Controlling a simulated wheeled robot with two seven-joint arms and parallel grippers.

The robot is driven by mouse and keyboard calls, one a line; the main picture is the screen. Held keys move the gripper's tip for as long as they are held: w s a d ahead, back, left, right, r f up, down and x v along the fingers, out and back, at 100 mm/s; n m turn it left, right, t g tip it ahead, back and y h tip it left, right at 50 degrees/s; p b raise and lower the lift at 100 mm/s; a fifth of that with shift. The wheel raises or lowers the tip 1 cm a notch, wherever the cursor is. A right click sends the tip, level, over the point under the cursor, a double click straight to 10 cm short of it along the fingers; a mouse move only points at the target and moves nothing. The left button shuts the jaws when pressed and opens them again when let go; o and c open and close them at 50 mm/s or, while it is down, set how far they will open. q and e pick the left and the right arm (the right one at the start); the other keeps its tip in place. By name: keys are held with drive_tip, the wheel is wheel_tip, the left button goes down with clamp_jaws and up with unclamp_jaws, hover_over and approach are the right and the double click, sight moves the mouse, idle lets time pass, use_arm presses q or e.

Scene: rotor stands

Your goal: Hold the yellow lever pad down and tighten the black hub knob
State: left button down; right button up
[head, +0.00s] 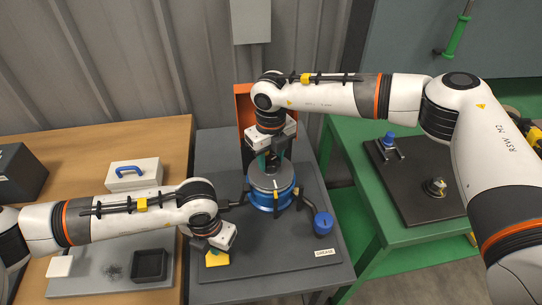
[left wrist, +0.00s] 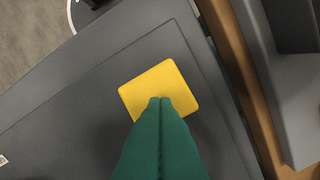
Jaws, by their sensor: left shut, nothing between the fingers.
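The yellow lever pad (head: 217,259) is at the front left of the dark board; it also shows in the left wrist view (left wrist: 150,84). My left gripper (left wrist: 160,103) is shut and empty, its green fingertips over the pad's near part; I cannot tell whether they touch it. The rotor stand (head: 270,198) has a blue base and a grey round top. My right gripper (head: 268,165) reaches down over its centre, with teal fingers partly visible. The black hub knob is mostly hidden by this gripper, and I cannot tell whether the fingers are closed on it.
A dark arm with a blue cap (head: 323,223) stands at the right of the board. An orange panel (head: 243,110) rises behind the stand. A wooden table with a white blue-handled box (head: 134,174) is left. A green table (head: 345,160) with another dark board is right.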

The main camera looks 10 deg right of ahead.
drive_tip(key=m, duration=0.5)
drive_tip(key=shift+m, duration=0.4)
drive_tip(key=m, duration=0.7)
drive_tip(key=o, duration=0.8)
drive_tip(key=shift+n, duration=0.3)
drive_tip(key=n, duration=1.2)
